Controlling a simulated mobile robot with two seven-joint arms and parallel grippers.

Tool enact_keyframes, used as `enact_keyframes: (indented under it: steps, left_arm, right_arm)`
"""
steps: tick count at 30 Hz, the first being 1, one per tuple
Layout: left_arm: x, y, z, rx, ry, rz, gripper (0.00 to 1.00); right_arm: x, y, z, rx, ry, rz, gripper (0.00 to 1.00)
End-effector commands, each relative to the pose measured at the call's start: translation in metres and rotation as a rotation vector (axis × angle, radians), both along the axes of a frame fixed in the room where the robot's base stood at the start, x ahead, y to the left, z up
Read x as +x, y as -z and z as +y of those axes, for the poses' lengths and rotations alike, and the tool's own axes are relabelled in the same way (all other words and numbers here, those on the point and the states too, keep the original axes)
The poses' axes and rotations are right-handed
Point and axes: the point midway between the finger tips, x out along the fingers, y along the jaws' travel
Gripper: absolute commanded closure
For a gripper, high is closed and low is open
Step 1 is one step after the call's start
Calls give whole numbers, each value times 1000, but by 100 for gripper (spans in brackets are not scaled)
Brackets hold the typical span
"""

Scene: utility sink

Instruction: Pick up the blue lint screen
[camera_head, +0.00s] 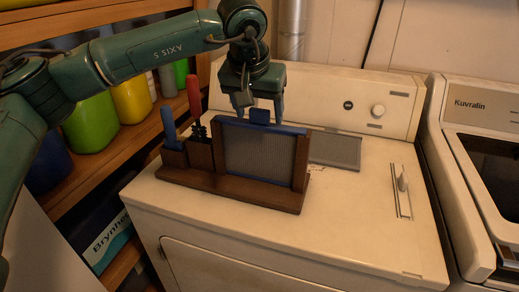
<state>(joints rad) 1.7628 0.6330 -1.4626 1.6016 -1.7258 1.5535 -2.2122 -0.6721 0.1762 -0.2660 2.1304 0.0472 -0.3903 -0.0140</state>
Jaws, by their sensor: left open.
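The blue lint screen (260,153) stands upright in a dark wooden holder (240,191) on top of the white dryer. It has a blue frame, grey mesh and a small blue tab (260,117) at its top edge. My left gripper (260,112) points down from above, its fingers on either side of the tab. The fingers are open. I cannot tell whether either finger touches the tab. My right gripper is not in view.
The holder's left compartments hold a blue-handled tool (169,128) and a red-handled brush (194,98). A grey mesh panel (335,151) lies behind the holder. The dryer top (350,220) is clear at front right. Shelves with bottles stand left.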

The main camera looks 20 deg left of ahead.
Motion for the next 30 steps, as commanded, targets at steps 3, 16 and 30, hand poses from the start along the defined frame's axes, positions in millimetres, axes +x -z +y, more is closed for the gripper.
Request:
enact_keyframes:
  steps: [3,16,30]
  left_arm:
    - [0,0,0,0,0,0,41]
    - [0,-1,0,-1,0,0,76]
    - [0,-1,0,-1,0,-1,98]
  right_arm:
    - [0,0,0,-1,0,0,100]
    - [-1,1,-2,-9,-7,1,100]
    - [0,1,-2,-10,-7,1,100]
